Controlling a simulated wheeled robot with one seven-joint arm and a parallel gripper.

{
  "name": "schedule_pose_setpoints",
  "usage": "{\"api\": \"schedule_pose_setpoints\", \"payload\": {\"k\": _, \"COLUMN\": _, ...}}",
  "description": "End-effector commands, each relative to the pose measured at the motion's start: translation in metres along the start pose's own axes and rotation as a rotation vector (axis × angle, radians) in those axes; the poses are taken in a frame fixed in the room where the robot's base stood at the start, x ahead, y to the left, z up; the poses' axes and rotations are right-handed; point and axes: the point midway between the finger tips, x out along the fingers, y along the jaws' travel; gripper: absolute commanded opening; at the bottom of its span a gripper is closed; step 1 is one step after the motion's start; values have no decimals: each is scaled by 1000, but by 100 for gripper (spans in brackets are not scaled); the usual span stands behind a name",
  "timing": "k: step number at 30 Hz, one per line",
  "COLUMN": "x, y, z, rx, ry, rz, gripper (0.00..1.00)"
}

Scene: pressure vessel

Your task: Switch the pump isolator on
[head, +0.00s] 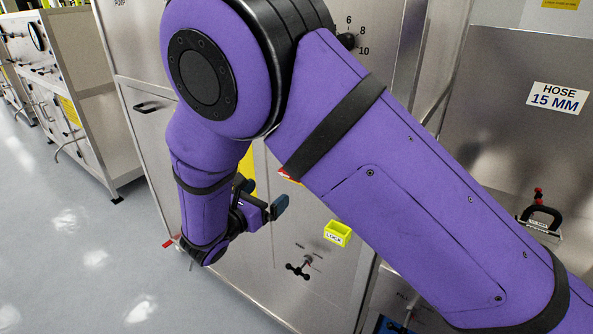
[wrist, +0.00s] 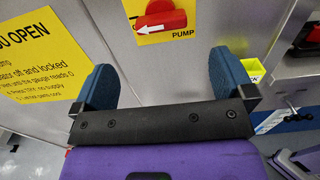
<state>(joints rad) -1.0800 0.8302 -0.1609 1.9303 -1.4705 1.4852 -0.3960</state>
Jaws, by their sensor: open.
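The pump isolator (wrist: 160,20) is a red rotary handle on a yellow plate labelled PUMP, at the top of the wrist view. A white arrow on the red points left; the top of the handle is cut off. In the head view my arm hides most of the isolator; only a red and yellow edge (head: 288,175) shows beside it. My gripper (wrist: 165,82) is open and empty, its two blue fingers wide apart below the isolator in the wrist view, apart from it. In the head view my gripper (head: 263,203) is in front of the steel panel.
A yellow LOCK box (head: 337,233) is on the panel right of my gripper, with a black valve handle (head: 300,268) below it. A yellow instruction sign (wrist: 35,55) is at left in the wrist view. Open floor (head: 75,235) lies to the left.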

Motion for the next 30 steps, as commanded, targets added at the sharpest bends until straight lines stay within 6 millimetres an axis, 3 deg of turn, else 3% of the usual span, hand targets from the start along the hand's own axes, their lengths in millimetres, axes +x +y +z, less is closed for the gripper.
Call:
{"api": "schedule_pose_setpoints", "payload": {"k": 18, "x": 93, "y": -1, "z": 0, "rx": 1, "ry": 1, "rz": -4, "gripper": 100}}
{"api": "schedule_pose_setpoints", "payload": {"k": 30, "x": 105, "y": -1, "z": 0, "rx": 1, "ry": 1, "rz": -2, "gripper": 100}}
